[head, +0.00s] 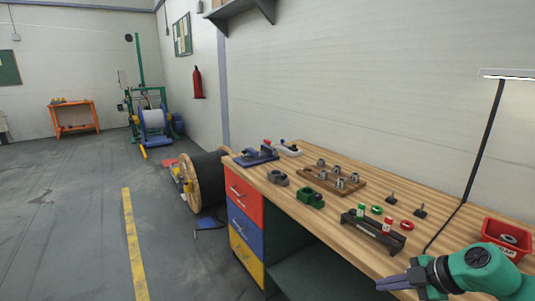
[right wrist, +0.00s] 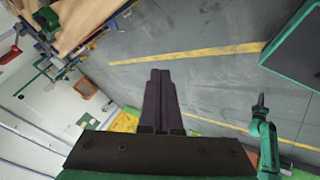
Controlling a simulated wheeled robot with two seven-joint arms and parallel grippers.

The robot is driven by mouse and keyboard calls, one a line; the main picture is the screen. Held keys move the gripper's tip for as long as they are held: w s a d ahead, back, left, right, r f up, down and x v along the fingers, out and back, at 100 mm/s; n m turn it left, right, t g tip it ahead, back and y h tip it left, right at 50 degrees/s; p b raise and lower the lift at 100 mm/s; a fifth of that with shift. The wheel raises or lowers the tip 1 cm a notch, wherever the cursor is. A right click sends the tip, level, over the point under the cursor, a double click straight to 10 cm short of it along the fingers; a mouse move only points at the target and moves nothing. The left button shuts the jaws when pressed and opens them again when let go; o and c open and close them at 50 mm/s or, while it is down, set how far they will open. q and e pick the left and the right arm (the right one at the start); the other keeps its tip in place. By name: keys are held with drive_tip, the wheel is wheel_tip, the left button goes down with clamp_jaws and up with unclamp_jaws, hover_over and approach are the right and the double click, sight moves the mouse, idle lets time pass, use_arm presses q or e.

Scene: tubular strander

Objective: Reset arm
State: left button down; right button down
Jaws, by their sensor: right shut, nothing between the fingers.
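My right gripper (head: 382,284) is at the bottom right of the head view, at the front edge of the workbench (head: 330,229). Its dark fingers are shut with nothing between them. In the right wrist view the right gripper's fingers (right wrist: 160,75) lie together, pointing out over the grey floor. A teal arm of mine with a dark gripper, my left gripper (right wrist: 261,100), shows small at the right of that view. Whether its fingers are open or shut is too small to tell. The left arm does not show in the head view.
The bench holds a dark rack (head: 373,234), a green block (head: 311,198), a wooden board with metal parts (head: 332,183) and a red bin (head: 507,238). A black lamp pole (head: 483,140) rises behind. A cable reel (head: 203,180) stands left of the bench.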

drive_tip(key=s+d+f+m+t+h, duration=0.2)
drive_tip(key=d+f+m+t+h, duration=0.35)
drive_tip(key=m, duration=0.65)
drive_tip(key=s+a+f+m+g, duration=0.2)
drive_tip(key=s+a+f+g, duration=0.3)
drive_tip(key=s, duration=0.3)
drive_tip(key=s+a+f+m+g, duration=0.25)
drive_tip(key=s+a+f, duration=0.3)
drive_tip(key=s, duration=0.35)
wheel_tip(320, 180, down, 20)
drive_tip(key=s+g, duration=0.1)
drive_tip(key=g, duration=0.1)
drive_tip(key=s+d+f+g, duration=0.1)
drive_tip(key=s+d+f, duration=0.2)
drive_tip(key=s+f, duration=1.3)
drive_tip(key=shift+s+f, duration=0.4)
drive_tip(key=shift+s, duration=0.5)
